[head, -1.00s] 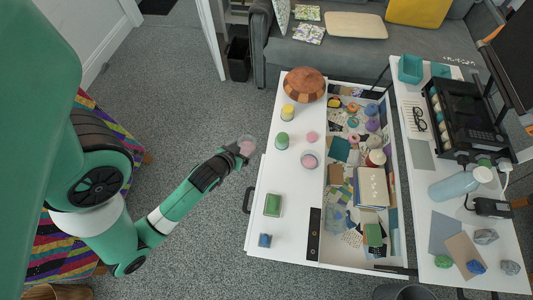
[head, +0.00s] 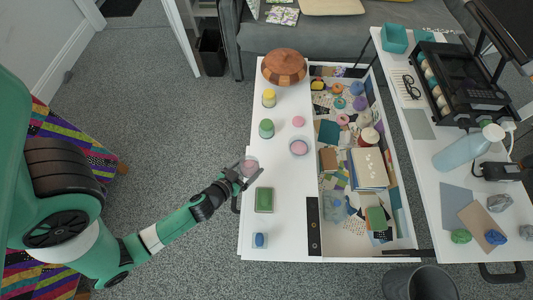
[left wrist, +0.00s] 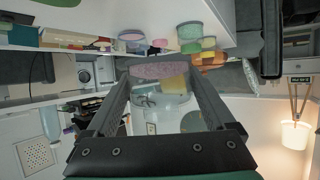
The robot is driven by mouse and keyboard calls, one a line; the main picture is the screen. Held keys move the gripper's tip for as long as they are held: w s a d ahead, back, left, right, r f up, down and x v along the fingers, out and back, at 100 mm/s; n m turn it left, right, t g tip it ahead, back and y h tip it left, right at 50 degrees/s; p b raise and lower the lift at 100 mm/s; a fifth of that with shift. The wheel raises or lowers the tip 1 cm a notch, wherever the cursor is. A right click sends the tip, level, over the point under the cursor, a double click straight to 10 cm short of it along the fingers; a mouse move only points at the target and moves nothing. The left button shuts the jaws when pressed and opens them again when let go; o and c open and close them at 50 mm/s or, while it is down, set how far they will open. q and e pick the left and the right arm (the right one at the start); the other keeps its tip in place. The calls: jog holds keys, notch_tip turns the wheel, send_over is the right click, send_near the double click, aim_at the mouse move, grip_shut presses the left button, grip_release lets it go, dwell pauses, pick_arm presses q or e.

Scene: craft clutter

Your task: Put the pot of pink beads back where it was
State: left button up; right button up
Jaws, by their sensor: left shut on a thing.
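The pot of pink beads (head: 249,166) is a small clear pot with a pink mass inside. My left gripper (head: 241,173) is shut on it at the left edge of the white table; its height above the top is hard to tell. In the left wrist view the pot (left wrist: 160,102) sits between the two fingers, with the pink (left wrist: 160,70) at its far end. A second clear dish with pink (head: 299,147) stands on the table to the right, with a flat pink disc (head: 298,121) behind it. My right gripper is not in view.
A yellow pot (head: 268,98) and a green pot (head: 266,129) stand behind the held pot. A green block in a tray (head: 264,200) and a blue item (head: 260,240) lie in front. A cluttered open drawer (head: 340,226) is to the right. White tabletop between them is bare.

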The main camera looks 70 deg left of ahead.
pick_arm(q)
jog(key=x, duration=0.3)
jog(key=shift+w+d, duration=0.15)
jog(key=shift+w, duration=0.25)
jog(key=b, duration=0.4)
send_over(267, 166)
jog(key=s, duration=0.2)
jog(key=f, duration=0.5)
jog(key=shift+w+d, duration=0.25)
jog(key=shift+d, duration=0.1)
jog(key=shift+w+a+f, duration=0.1)
jog(key=shift+w+f, duration=0.1)
jog(key=shift+w, duration=0.05)
jog(key=f+b, duration=0.3)
jog(key=f, duration=0.1)
jog(key=shift+w+a+f, duration=0.1)
jog(key=shift+w+a, duration=0.1)
jog(key=shift+w, duration=0.2)
jog(key=shift+s, duration=0.1)
